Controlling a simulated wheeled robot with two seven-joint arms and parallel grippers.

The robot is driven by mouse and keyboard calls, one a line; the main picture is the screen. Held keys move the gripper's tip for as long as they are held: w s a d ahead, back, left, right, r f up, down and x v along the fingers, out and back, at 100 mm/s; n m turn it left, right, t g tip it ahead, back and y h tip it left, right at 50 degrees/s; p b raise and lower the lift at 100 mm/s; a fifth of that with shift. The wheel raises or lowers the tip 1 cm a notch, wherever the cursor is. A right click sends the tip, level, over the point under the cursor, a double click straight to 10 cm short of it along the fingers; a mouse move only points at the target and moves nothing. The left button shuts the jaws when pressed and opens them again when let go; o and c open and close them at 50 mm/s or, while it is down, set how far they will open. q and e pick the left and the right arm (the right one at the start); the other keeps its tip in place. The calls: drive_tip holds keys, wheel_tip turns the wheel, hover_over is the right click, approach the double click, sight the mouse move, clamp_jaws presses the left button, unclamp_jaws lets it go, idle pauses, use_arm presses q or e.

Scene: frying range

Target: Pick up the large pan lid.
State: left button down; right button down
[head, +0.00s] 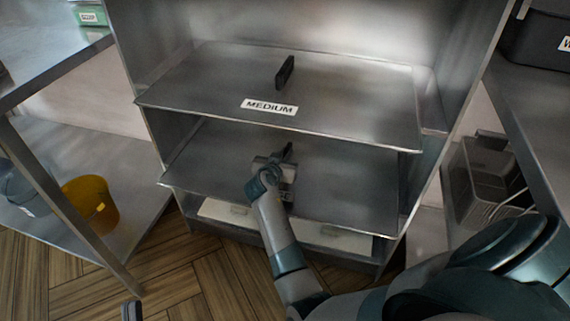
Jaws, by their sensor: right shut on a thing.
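The large pan lid (345,190) is a flat rectangular metal sheet on the lower level of the steel rack, with a dark upright handle in its middle. Its label is mostly hidden behind my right gripper. My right gripper (284,160) is over the lid's middle, shut on its handle; the fingers partly cover the handle. I cannot tell whether the lid is lifted off its support. A small dark tip of my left gripper (132,311) shows at the bottom edge, low and left of the rack, apart from the lid; its opening cannot be made out.
A similar lid labelled MEDIUM (350,94) lies on the level directly above. The rack's side walls (440,130) stand close on both sides. A steel table with an orange bucket (91,204) underneath is at left. Fryer baskets (488,165) stand at right. Wooden floor lies in front.

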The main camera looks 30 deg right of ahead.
sight(285, 153)
idle(0.7)
drive_tip(key=shift+w+r, duration=0.1)
drive_tip(key=shift+r, duration=0.05)
drive_tip(key=shift+r, duration=0.1)
